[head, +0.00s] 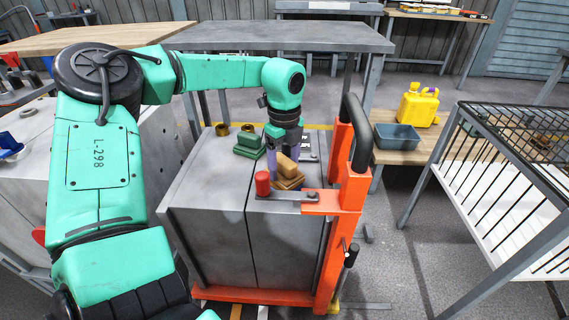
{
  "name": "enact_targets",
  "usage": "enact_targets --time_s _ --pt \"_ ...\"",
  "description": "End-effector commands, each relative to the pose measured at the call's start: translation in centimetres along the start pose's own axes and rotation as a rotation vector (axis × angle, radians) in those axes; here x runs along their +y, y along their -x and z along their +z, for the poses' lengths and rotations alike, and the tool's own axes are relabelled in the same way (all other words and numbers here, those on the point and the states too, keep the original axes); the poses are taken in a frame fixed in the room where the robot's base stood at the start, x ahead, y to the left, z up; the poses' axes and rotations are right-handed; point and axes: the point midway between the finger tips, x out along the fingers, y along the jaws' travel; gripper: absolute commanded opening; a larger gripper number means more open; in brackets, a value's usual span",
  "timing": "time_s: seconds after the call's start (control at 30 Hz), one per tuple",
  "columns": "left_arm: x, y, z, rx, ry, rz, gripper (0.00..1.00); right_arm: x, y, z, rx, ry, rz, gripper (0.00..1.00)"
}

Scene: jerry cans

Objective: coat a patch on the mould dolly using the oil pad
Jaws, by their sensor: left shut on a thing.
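The mould dolly is an orange frame (347,205) with a tall black handle, carrying a large grey two-part mould (205,220). My left gripper (284,163) reaches down over the mould's top. Its purple fingers are shut on a tan block, which looks like the oil pad (288,165). The pad is tilted and sits just above or on a flat tan-brown piece (288,184); I cannot tell whether they touch. The fingers partly hide the pad. No oiled patch can be made out. My right gripper is not in view.
A green block on a green base (249,146) and small brass-coloured pieces (222,130) stand on the mould's top. A red knob (262,183) is at its front. A yellow jerry can (418,105) and a grey bin (397,137) stand on a table at right, beside a wire rack (510,150).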

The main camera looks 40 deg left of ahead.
Motion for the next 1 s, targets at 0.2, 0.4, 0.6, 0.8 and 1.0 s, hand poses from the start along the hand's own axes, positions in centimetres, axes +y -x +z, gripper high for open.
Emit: enact_targets --time_s 0.2,0.4,0.6,0.8,1.0 --pt "-0.1 2.5 0.0 -0.001 0.0 -0.002 0.3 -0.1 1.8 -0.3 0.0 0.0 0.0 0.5" --pt "-0.1 4.5 0.0 -0.001 0.0 -0.002 0.3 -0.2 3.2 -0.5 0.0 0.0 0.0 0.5" --pt "-0.1 6.5 0.0 -0.001 0.0 -0.002 0.3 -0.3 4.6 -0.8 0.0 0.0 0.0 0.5" --pt "0.0 7.0 0.0 -0.001 0.0 -0.002 0.3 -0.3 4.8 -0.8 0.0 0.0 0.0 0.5" --pt "0.0 6.9 0.0 0.0 0.0 -0.002 0.3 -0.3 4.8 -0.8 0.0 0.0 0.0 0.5"
